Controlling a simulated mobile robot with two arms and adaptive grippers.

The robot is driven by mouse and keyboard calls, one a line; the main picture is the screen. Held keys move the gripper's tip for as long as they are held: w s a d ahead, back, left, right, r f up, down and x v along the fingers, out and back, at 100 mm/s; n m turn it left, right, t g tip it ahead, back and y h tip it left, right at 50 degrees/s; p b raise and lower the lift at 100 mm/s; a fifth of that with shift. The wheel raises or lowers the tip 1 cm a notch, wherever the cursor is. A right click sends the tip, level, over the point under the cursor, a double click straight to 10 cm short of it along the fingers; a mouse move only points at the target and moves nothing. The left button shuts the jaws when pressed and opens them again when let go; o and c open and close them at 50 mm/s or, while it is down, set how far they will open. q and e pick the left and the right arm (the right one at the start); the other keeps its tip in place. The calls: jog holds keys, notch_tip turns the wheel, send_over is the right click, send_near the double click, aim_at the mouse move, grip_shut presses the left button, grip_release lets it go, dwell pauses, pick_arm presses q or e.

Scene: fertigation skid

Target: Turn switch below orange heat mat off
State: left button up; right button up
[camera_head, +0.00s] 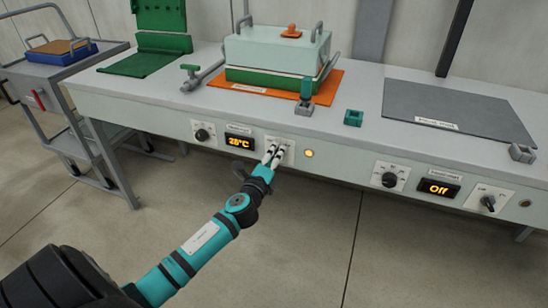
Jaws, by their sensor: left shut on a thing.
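The orange heat mat (326,90) lies on the bench with a green and pale box (276,52) on it. Below it on the bench front is a switch plate (288,146). My left gripper (272,155) is at this plate, shut on the switch, whose knob is mostly hidden by the fingers. To its left a display (240,142) reads about 28°C, with a dial (202,134) further left. A round lamp (309,154) right of the plate glows amber. My right gripper is not in view.
A grey mat (455,108) lies at the right of the bench. Below it are a dial (389,180), a display reading Off (438,188), another switch (488,202) and an unlit lamp (525,204). A cart (85,90) stands at the left. The floor in front is clear.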

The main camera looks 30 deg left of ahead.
pick_arm(q)
jog(key=shift+f+n+p, duration=0.2)
jog(key=shift+n+p, duration=0.55)
jog(key=shift+n, duration=2.65)
jog(key=shift+f+n+p, duration=0.2)
jog(key=shift+n+p, duration=0.5)
jog(key=shift+n, duration=2.7)
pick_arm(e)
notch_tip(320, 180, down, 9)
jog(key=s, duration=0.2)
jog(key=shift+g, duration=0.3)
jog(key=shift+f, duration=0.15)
pick_arm(q)
jog(key=o, duration=1.2)
jog(key=shift+c, duration=0.2)
jog(key=shift+s+d, duration=0.1)
jog(key=v, duration=1.1)
jog(key=shift+s, duration=0.4)
